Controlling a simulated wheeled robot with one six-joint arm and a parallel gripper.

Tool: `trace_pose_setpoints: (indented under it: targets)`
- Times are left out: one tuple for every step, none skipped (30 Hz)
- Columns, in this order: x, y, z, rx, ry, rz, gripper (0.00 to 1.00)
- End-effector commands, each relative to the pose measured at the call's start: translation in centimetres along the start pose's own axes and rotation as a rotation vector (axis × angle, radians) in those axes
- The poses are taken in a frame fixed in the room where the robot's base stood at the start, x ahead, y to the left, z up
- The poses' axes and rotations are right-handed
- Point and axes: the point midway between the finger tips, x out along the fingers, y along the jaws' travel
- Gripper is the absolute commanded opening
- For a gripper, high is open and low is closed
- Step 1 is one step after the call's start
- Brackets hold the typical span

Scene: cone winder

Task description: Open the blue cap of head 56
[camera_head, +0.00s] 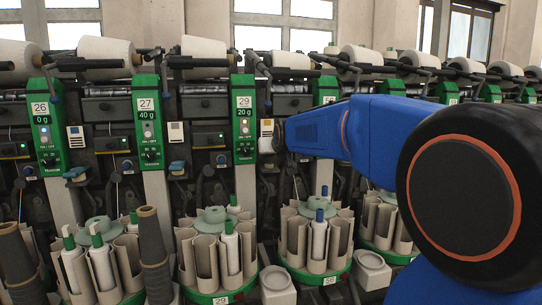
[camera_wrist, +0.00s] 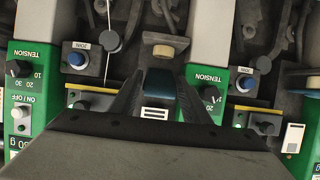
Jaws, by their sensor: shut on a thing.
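In the wrist view, the blue cap (camera_wrist: 160,84) is a dark blue-teal piece between the two dark fingers of my gripper (camera_wrist: 158,98). The fingers are closed onto its sides. A white striped label (camera_wrist: 154,113) lies just below it in the picture. In the head view, my blue arm reaches left across the machine front, and its dark end (camera_head: 279,136) is beside the green panel marked 29. The cap and fingers are hidden there. A plate marked 56 (camera_head: 329,281) is on the bobbin magazine (camera_head: 318,268) below my arm.
Green tension panels (camera_head: 244,118) stand close on either side, also in the wrist view (camera_wrist: 208,94). Blue knobs (camera_wrist: 76,58) and a cream round piece (camera_wrist: 163,50) are nearby. Magazines with bobbins (camera_head: 216,274) and dark spindles (camera_head: 153,250) crowd the lower front.

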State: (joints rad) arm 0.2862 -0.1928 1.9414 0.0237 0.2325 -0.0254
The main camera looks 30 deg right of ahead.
Motion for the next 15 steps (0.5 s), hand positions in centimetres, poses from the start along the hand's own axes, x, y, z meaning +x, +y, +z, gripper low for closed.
trace_pose_setpoints:
  targets:
    - [0.0,0.0,-0.2,0.0,-0.014,0.0,0.03]
    - [0.0,0.0,-0.3,0.0,-0.025,0.0,0.03]
    - [0.0,0.0,-0.5,0.0,-0.04,0.0,0.03]
    - [0.1,0.0,-0.6,0.0,-0.052,0.0,0.03]
    - [0.0,0.0,-0.7,0.0,-0.065,0.0,0.03]
    - [0.1,0.0,-0.8,0.0,-0.085,0.0,0.03]
    - [0.1,0.0,-1.0,0.0,-0.1,0.0,0.03]
    - [0.1,0.0,-1.1,0.0,-0.116,0.0,0.03]
    - [0.1,0.0,-1.3,0.0,-0.14,0.0,0.03]
    - [0.2,0.0,-1.4,0.0,-0.158,0.0,0.03]
    - [0.2,0.0,-1.6,-0.001,-0.176,0.0,0.03]
    - [0.2,0.0,-1.7,-0.001,-0.201,0.0,0.03]
    - [0.3,0.0,-1.9,-0.001,-0.219,0.0,0.03]
    - [0.3,0.0,-2.0,-0.001,-0.238,0.0,0.03]
    - [0.4,0.0,-2.2,-0.001,-0.26,0.0,0.03]
